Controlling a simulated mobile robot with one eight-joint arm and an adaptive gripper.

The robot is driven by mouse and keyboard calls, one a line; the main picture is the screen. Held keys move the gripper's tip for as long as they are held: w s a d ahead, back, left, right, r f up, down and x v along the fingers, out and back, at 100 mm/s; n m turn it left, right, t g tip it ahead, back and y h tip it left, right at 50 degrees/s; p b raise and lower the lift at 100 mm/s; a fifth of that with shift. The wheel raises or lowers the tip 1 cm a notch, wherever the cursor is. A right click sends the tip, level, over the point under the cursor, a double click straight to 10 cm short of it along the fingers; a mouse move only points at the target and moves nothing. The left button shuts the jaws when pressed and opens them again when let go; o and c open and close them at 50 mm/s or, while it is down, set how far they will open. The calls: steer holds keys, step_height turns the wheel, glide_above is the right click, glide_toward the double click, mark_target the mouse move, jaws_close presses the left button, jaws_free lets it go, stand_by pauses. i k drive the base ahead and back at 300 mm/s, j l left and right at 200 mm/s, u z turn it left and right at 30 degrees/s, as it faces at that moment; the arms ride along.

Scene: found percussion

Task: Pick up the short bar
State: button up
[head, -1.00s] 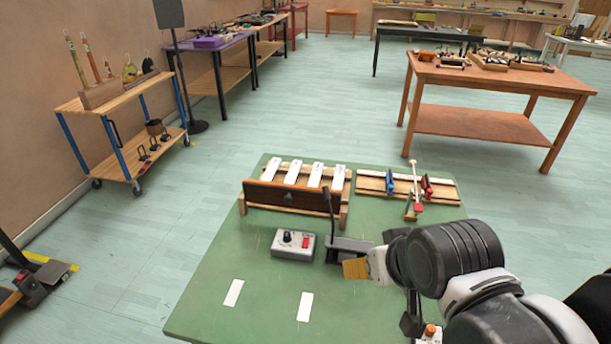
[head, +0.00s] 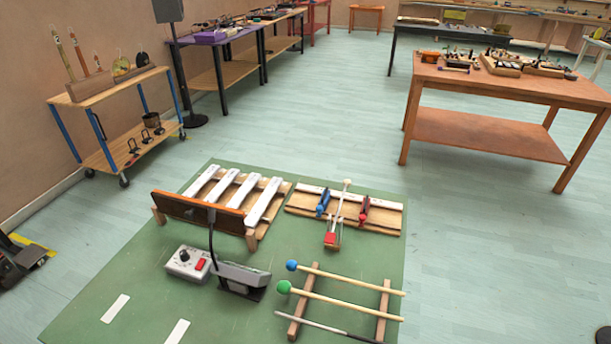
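Several white bars lie side by side on a wooden rack with a dark brown front board (head: 197,213); the rightmost bar (head: 264,201) shows clearly. Another white bar (head: 312,189) lies along the back of a low wooden stand (head: 385,219), behind a blue clamp (head: 323,203) and a red clamp (head: 364,209). I cannot tell which of these is the short bar. My gripper is not in view.
A grey box with a knob and red button (head: 188,264) stands beside a grey gooseneck device (head: 240,276). Mallets with blue (head: 292,265) and green (head: 284,287) heads rest across wooden rails at the front right. The green tabletop (head: 140,270) is clear at the left.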

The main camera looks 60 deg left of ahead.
mark_target(192, 190)
steer(key=i+l, duration=0.3)
steer(key=i, duration=0.15)
steer(key=i+l, duration=0.25)
steer(key=i, duration=0.15)
steer(key=i+j+u, duration=0.35)
steer(key=i+u, duration=0.15)
steer(key=i+j+u, duration=0.1)
steer(key=i+u, duration=0.4)
steer(key=i+l+u, duration=0.2)
steer(key=i+u, duration=0.25)
steer(key=i, duration=0.25)
steer(key=i+u, duration=0.75)
steer(key=i, duration=0.2)
steer(key=i+l+u, duration=0.6)
steer(key=i+u, duration=0.15)
steer(key=i, duration=0.15)
